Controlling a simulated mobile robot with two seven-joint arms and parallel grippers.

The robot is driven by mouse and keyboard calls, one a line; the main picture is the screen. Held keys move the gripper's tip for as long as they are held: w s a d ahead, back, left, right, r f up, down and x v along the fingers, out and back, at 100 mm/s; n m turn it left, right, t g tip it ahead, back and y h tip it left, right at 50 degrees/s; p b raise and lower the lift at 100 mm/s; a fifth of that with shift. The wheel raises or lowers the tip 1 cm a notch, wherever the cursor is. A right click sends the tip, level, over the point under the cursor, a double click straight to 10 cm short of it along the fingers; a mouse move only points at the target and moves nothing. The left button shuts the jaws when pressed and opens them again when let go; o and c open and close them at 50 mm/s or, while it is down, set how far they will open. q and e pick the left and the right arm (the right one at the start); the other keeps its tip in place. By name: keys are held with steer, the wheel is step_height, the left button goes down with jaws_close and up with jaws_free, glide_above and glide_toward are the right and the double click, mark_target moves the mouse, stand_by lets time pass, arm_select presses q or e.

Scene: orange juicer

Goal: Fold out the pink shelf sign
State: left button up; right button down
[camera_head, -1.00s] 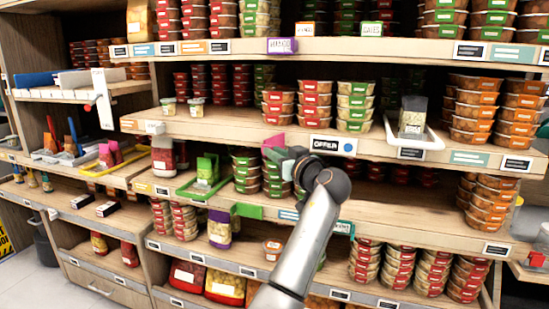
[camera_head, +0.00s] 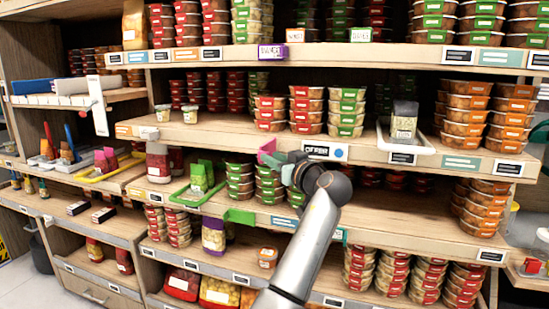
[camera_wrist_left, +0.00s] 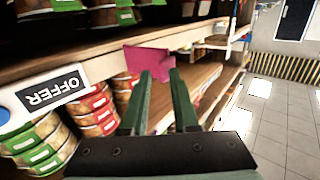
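The pink shelf sign (camera_head: 266,147) is on the front edge of the middle shelf, left of the white "OFFER" label (camera_head: 322,150). In the left wrist view the sign (camera_wrist_left: 147,60) stands out from the wooden edge just beyond my fingertips; its exact angle is unclear. My left gripper (camera_head: 278,159) is in front of the shelf edge, right beside the sign. In the left wrist view its two green fingers (camera_wrist_left: 161,72) are apart, with a narrow gap; the lower part of the sign shows at the tips. Contact cannot be told. My right gripper is not in view.
Stacked tubs (camera_head: 313,110) fill the shelf above the edge. A green sign (camera_head: 240,216) juts from the lower shelf, below my gripper. A white tray (camera_head: 425,146) overhangs the shelf at the right. The space in front of the shelves is free.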

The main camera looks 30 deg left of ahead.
arm_select(q)
steer(key=shift+o, duration=1)
steer(key=shift+w+d+r+m+t+h, duration=0.1)
steer(key=shift+w+d+m+t+h, duration=0.15)
steer(key=shift+w, duration=0.25)
steer(key=shift+w+d+r+m+t+h, duration=0.1)
steer(key=shift+w+t, duration=0.25)
steer(key=shift+w, duration=0.15)
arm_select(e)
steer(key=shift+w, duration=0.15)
arm_select(q)
steer(key=shift+s+d, duration=0.1)
steer(key=shift+d, duration=0.05)
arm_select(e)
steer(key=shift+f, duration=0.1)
arm_select(q)
steer(key=v, duration=1.2)
steer(key=shift+s+f+g, duration=0.15)
steer(key=shift+f+g, duration=0.1)
steer(key=shift+g, duration=0.05)
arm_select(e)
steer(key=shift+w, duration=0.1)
arm_select(q)
steer(key=shift+d, duration=0.1)
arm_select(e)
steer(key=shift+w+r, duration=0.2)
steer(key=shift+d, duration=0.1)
